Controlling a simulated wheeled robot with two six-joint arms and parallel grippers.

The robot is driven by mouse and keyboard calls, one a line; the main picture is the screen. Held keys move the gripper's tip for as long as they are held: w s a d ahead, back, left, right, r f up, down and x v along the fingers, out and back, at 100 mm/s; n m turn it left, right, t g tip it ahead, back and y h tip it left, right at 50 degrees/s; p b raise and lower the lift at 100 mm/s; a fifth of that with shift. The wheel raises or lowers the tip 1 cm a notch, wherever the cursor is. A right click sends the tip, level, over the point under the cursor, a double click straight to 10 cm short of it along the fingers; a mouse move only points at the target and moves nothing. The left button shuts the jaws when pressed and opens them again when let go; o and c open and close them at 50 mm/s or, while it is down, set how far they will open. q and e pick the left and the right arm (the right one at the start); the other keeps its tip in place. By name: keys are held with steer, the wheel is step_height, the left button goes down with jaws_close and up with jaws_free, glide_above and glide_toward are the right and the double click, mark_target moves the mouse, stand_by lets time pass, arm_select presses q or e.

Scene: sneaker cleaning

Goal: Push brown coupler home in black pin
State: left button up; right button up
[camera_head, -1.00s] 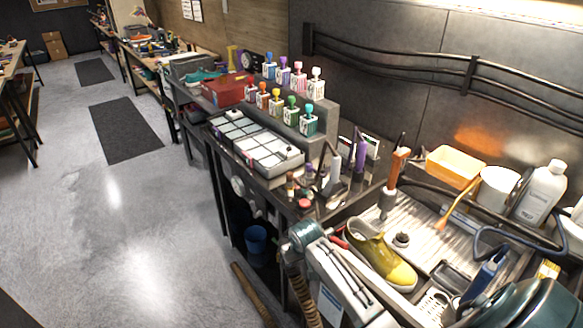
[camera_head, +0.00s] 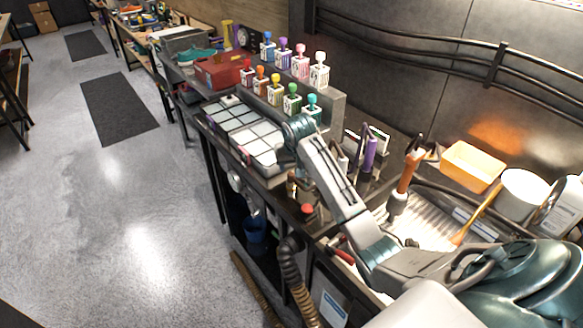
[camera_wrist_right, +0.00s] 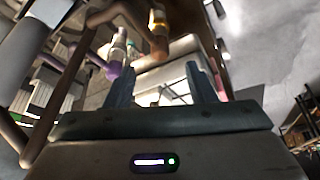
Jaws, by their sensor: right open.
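An orange-brown cylinder (camera_head: 408,172) stands tilted at the back edge of the ribbed tray, with a grey lower end and dark parts at its top. I cannot tell for sure that it is the brown coupler, and I cannot make out the black pin. My right gripper (camera_wrist_right: 161,82) is open and empty, its two fingers apart in the right wrist view. In the head view the right arm reaches left past the cylinder, its wrist above the near end of the palette box; the fingertips are not clear there. My left gripper is not in view.
Capped paint bottles (camera_head: 292,98) stand on a stepped rack behind the palette box (camera_head: 225,115). A purple bottle (camera_head: 370,154), an orange tray (camera_head: 471,166) and a white tub (camera_head: 523,190) stand near the wall. My arm covers the yellow shoe's place.

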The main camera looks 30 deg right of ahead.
mark_target(291, 174)
steer(key=p+x, duration=0.1)
steer(key=x, duration=0.2)
steer(key=shift+a, duration=0.15)
steer(key=shift+p+x, duration=0.3)
steer(key=shift+x, duration=0.7)
steer(key=x, duration=0.3)
steer(key=shift+w+d+f+p, duration=0.1)
steer(key=shift+w+d+p, duration=0.15)
steer(key=shift+p, duration=0.1)
steer(key=shift+f, duration=0.25)
steer(key=shift+c, duration=0.2)
steer(key=c, duration=1)
steer(key=shift+o, duration=0.9)
steer(key=shift+c, duration=0.6)
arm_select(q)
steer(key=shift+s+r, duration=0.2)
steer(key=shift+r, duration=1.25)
arm_select(e)
steer(key=shift+r, duration=2.5)
steer(key=shift+r, duration=0.1)
steer(key=shift+r, duration=2.9)
